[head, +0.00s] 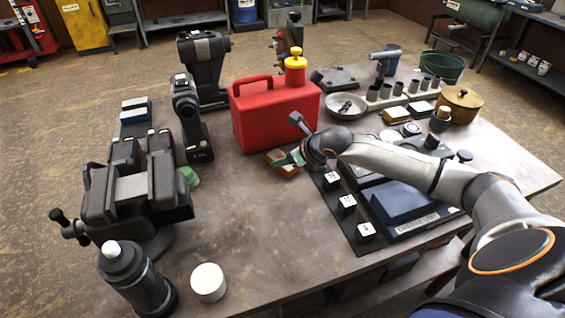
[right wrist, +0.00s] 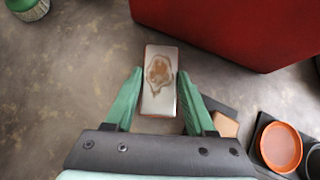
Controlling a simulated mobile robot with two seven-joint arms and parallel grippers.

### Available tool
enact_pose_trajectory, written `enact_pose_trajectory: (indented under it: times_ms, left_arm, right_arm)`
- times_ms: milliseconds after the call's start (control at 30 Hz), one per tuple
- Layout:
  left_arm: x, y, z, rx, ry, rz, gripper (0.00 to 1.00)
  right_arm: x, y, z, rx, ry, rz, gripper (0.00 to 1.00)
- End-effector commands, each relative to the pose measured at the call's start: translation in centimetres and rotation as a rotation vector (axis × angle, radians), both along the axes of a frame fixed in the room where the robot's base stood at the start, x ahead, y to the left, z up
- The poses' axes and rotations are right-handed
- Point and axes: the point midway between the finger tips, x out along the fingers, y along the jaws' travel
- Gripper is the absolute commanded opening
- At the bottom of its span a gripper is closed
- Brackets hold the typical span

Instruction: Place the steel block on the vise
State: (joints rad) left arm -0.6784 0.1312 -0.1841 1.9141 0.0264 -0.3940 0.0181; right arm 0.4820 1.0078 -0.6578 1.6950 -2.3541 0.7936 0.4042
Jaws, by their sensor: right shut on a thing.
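My right gripper (head: 284,160) is over the middle of the table, in front of the red fuel can. In the right wrist view, my right gripper's green fingers (right wrist: 160,100) are shut on the steel block (right wrist: 160,85), a small flat block with a brown rusty patch and reddish edges. In the head view the block (head: 279,158) is small and partly hidden by the gripper. The vise (head: 130,190) stands at the table's left side, dark grey with a lighter flat middle part and a handle at its left. My left gripper is not in view.
The red fuel can (head: 275,115) stands close behind my right gripper. A dark power tool (head: 190,120) stands behind the vise. A dark bottle (head: 135,275) and a white-topped can (head: 208,282) are at the front left. The table between gripper and vise is mostly clear.

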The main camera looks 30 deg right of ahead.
Motion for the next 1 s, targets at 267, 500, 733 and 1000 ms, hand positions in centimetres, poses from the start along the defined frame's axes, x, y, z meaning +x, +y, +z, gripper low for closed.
enact_pose_trajectory:
  times_ms: [267, 500, 733, 1000]
  left_arm:
    - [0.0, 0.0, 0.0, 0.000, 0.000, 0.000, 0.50]
    - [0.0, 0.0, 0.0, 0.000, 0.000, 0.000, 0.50]
    - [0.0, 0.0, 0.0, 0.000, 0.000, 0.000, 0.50]
    - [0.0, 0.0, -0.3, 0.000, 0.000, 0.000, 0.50]
  right_arm:
    - [0.0, 0.0, 0.0, 0.000, 0.001, 0.000, 0.00]
    - [0.1, 0.0, 0.2, 0.000, -0.004, 0.001, 0.00]
    - [0.1, 0.0, 0.3, 0.001, -0.004, 0.000, 0.00]
    - [0.2, 0.0, 2.6, 0.000, -0.010, 0.000, 0.00]
